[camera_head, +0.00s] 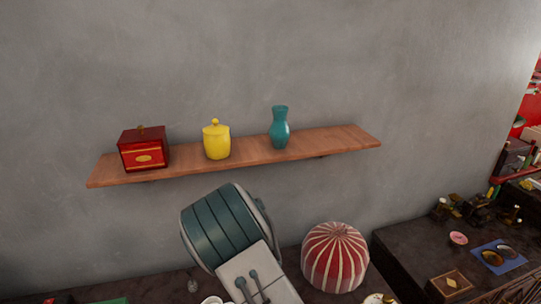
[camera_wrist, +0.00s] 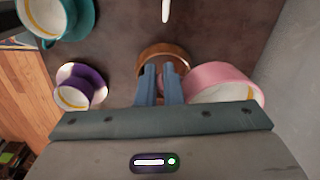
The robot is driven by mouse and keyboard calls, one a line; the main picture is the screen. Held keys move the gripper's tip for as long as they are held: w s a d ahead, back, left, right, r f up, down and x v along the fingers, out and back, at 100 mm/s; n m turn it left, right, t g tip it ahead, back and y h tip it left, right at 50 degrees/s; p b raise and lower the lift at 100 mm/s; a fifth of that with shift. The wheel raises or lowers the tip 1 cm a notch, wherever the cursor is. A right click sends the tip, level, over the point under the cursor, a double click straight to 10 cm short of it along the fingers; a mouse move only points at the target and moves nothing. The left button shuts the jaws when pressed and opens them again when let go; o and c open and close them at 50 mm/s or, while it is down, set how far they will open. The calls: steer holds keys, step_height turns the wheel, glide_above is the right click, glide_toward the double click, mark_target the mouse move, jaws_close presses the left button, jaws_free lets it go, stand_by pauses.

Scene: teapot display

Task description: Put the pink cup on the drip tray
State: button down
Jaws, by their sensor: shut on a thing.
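In the wrist view the pink cup (camera_wrist: 228,80) lies right beside my gripper (camera_wrist: 160,70), tipped so that its pale inside with a yellow band shows. The two blue-grey fingers are close together, with a bit of pink between them, and are shut on the pink cup, seemingly at its handle. A brown round rim (camera_wrist: 164,50) shows behind the fingertips; I cannot tell whether it is the drip tray or whether the cup touches it. In the head view my arm hides the gripper and the cup.
A purple cup (camera_wrist: 80,88) and a teal cup (camera_wrist: 52,18) are at the left in the wrist view. In the head view a shelf (camera_head: 340,140) holds a red box (camera_head: 144,150), a yellow jar (camera_head: 216,142) and a teal vase (camera_head: 279,130). A red-and-white striped dome (camera_head: 335,258) stands right of my arm.

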steer(key=s+d+f+n+b, duration=0.1)
steer(key=d+n+b, duration=0.1)
steer(key=d+n, duration=0.4)
steer(key=s+d+f+n+b, duration=0.1)
steer(key=d+n, duration=0.5)
steer(key=d, duration=1.1)
steer(key=shift+s+d+f+n+b, duration=0.35)
steer(key=shift+f+b, duration=0.2)
steer(key=shift+b, duration=0.25)
steer(key=shift+a, duration=0.2)
steer(key=s+a+n+b, duration=0.5)
steer(key=n+b, duration=0.4)
steer(key=b, duration=0.7)
steer(key=shift+s+a+f+b, duration=0.35)
steer(key=shift+s+a+f, duration=0.05)
